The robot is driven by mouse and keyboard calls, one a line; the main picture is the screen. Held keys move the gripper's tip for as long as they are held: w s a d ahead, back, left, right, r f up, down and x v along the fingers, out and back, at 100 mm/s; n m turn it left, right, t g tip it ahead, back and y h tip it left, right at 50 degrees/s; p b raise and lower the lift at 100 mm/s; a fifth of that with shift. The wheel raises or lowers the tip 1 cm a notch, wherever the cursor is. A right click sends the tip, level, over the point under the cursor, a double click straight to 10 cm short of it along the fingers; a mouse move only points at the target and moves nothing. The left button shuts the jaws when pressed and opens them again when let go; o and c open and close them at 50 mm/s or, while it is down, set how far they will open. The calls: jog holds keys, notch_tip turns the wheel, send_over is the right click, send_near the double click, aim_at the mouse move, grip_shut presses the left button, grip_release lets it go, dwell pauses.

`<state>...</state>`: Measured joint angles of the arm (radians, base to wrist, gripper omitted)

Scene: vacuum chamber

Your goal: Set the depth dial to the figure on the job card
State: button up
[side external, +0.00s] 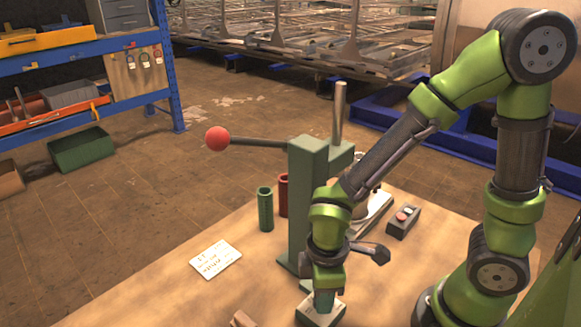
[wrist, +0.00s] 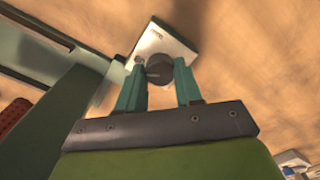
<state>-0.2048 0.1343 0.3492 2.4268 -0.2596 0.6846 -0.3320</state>
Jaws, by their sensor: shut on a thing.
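The depth dial (wrist: 159,66) is a dark round knob on a pale square plate (wrist: 165,40) in the wrist view. My gripper (wrist: 161,76) is shut on the knob, with one teal fingertip on each side of it. In the side view my gripper (side external: 324,301) points down onto the plate (side external: 309,316) at the table's front; the knob is hidden there. The dial's figures and pointer cannot be read. The white job card (side external: 215,260) lies flat on the table to the left; its dark writing is too small to read.
A green press (side external: 307,180) with a red-balled lever (side external: 217,139) stands just behind my gripper. A green tube (side external: 265,209) and a red tube (side external: 283,194) stand beside it. A button box (side external: 403,221) sits to the right. A small brown block (side external: 242,319) lies at the front.

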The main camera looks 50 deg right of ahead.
dwell(0.3)
jog(key=o, duration=1)
notch_tip(320, 180, up, 17)
jog(key=d+r+m+t, duration=0.1)
jog(key=d+m+t, duration=0.1)
jog(key=d+m, duration=0.1)
jog(key=d+r+m+t+y, duration=0.1)
jog(key=d+m+t, duration=0.1)
jog(key=d+m, duration=0.2)
jog(key=w+d+m+t+y, duration=0.1)
jog(key=d+m+t, duration=0.2)
jog(key=m, duration=0.2)
jog(key=shift+d+r+m, duration=0.15)
jog(key=shift+r+m, duration=0.25)
